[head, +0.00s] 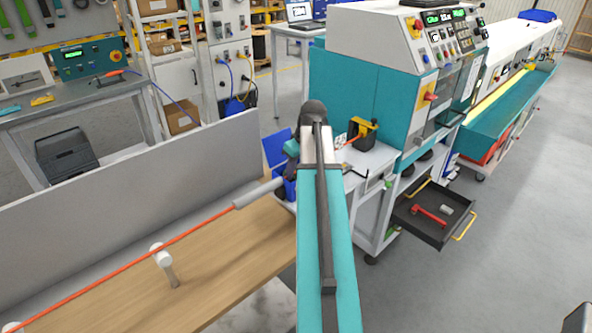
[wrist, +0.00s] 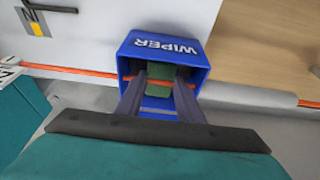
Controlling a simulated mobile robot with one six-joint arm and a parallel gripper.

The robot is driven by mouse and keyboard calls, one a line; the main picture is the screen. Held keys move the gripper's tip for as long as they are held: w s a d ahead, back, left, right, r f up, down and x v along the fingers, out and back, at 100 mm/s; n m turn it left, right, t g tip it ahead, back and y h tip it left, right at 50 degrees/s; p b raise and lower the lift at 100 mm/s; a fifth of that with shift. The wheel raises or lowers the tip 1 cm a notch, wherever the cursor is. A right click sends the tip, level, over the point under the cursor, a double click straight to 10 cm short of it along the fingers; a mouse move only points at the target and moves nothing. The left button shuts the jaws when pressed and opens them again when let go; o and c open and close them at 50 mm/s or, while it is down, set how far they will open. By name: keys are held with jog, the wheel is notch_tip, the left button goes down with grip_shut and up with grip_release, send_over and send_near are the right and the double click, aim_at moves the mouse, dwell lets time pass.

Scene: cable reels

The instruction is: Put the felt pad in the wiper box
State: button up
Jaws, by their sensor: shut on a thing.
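The wiper box (wrist: 193,55) is a blue open box with WIPER in white letters, in the middle of the wrist view. The felt pad (wrist: 159,79) is a green block between the fingertips of my gripper (wrist: 160,88). My gripper is shut on it, with the fingertips reaching into the box's opening. I cannot tell whether the pad touches the box floor. In the head view my arm hides the pad and much of the box area, where blue parts (head: 277,149) show at the left of the arm.
An orange cable (wrist: 82,72) runs in line with the box and shows inside its opening. In the head view it runs over a wooden bench (head: 222,258) past a white post (head: 165,262) to a grey tube (head: 258,193).

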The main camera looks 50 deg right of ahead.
jog(key=shift+f, duration=0.15)
jog(key=o, duration=0.8)
jog(key=b+v, duration=0.2)
jog(key=v, duration=1)
jog(key=shift+s, duration=0.15)
dwell(0.6)
